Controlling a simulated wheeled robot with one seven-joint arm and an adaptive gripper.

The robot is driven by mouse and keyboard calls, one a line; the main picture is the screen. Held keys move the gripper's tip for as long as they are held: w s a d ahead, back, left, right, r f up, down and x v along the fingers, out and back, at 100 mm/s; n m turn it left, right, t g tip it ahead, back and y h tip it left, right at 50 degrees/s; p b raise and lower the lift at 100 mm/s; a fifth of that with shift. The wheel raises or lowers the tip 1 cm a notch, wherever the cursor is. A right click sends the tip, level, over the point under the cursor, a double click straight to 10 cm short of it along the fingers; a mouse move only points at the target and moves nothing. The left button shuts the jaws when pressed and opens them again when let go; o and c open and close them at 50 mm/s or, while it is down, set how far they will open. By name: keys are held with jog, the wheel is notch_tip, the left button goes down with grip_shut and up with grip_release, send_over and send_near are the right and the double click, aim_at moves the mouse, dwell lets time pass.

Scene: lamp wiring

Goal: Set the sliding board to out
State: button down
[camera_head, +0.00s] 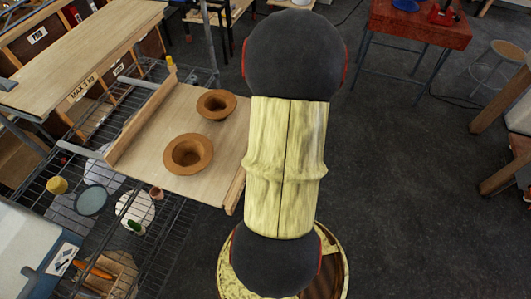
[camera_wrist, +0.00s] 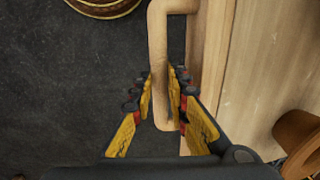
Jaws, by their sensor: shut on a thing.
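The sliding board (camera_head: 228,135) is a light wooden panel with raised edge rails. In the head view it juts to the right from the wire shelf rack, with two brown flared bowls (camera_head: 188,154) on it. In the wrist view the board (camera_wrist: 255,70) fills the right side, and a pale wooden loop handle (camera_wrist: 157,40) stands off its edge. My gripper (camera_wrist: 163,75) has its yellow and black fingers on either side of the handle and is shut on it. In the head view my arm hides the gripper and the handle.
A wooden shelf marked "MAX 3 kg" (camera_head: 95,65) lies at the upper left. The wire rack (camera_head: 165,245) below the board holds dishes and small items. A round basket-like thing (camera_head: 340,262) stands on the floor, partly behind my arm. A red table (camera_head: 420,25) stands far off; the dark floor at right is mostly clear.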

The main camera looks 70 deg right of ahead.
jog(key=shift+s, duration=0.1)
jog(key=c, duration=1.7)
grip_release()
jog(key=shift+s, duration=0.15)
jog(key=r, duration=0.4)
jog(key=s+r, duration=0.1)
jog(key=r, duration=0.3)
jog(key=s+r, duration=0.1)
jog(key=r, duration=0.2)
jog(key=shift+s+d+r, duration=0.1)
jog(key=shift+d+r, duration=0.05)
jog(key=shift+r, duration=0.25)
